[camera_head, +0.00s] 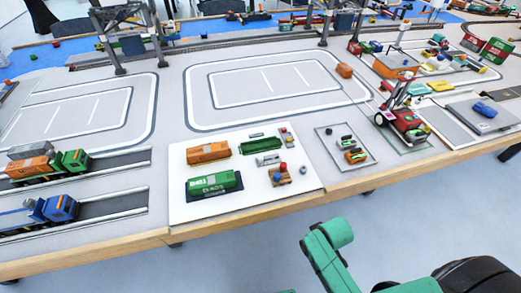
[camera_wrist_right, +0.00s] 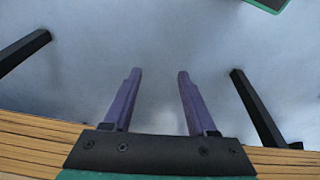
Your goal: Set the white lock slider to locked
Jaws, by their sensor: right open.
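I cannot make out the white lock slider for certain. A small whitish piece (camera_head: 268,159) lies on the white board (camera_head: 205,207) on the table in the head view, but it is too small to tell whether it is the slider or what state it is in. My right gripper (camera_wrist_right: 159,72) shows in the right wrist view with its two purple fingers apart and nothing between them. Pale floor lies behind the fingers. A teal link of my arm shows at the bottom of the head view. My left gripper is not in view.
The white board bears a green container (camera_head: 214,184), an orange container (camera_head: 208,153) and small parts. Toy trucks (camera_head: 47,165) stand at left. A red vehicle (camera_head: 408,122) stands at right. The table's wooden front edge (camera_head: 250,217) crosses the view. Marked bays behind are mostly clear.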

